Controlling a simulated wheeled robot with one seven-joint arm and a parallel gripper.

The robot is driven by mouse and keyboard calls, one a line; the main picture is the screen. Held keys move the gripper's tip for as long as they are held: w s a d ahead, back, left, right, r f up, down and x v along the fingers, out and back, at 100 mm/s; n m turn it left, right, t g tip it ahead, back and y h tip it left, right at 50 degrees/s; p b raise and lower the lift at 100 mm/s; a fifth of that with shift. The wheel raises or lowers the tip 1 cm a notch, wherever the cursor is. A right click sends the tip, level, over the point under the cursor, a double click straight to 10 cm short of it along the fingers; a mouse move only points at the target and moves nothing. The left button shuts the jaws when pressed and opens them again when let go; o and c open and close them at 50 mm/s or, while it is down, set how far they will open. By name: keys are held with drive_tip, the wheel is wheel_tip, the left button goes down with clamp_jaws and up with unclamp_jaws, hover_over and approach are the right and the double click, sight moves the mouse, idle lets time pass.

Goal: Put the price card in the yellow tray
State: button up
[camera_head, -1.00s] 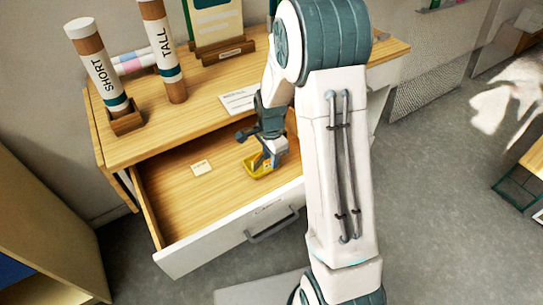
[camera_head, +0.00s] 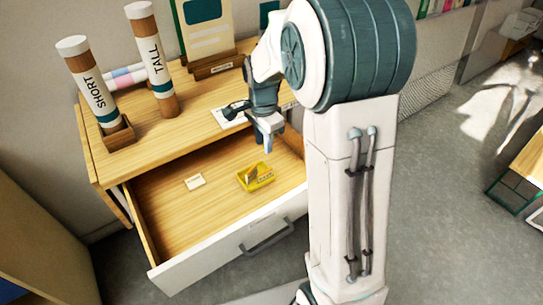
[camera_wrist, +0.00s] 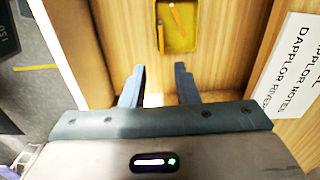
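The yellow tray (camera_head: 256,180) sits on the floor of the open drawer; it also shows at the top of the wrist view (camera_wrist: 188,42). A small tan piece (camera_head: 251,174) stands tilted inside it, and the wrist view shows narrow orange-tan strips (camera_wrist: 161,36) in it. I cannot read whether this is the price card.
The drawer front (camera_head: 232,240) with its handle is pulled out. On the tabletop are the SHORT tube (camera_head: 88,82), the TALL tube (camera_head: 153,62), a card stand (camera_head: 215,65) and a notes sheet (camera_wrist: 290,72). Bare drawer floor lies left of the tray.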

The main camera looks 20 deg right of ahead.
drive_tip(key=s+r+n+t, duration=0.1)
drive_tip(key=s+r+n, duration=0.2)
drive_tip(key=s+n, duration=0.4)
drive_tip(key=s+r+n+t, duration=0.1)
drive_tip(key=s+r+n, duration=0.3)
drive_tip(key=s, duration=0.9)
drive_tip(key=n, duration=0.2)
drive_tip(key=shift+n+t, duration=0.4)
drive_tip(key=shift+s+r, duration=0.1)
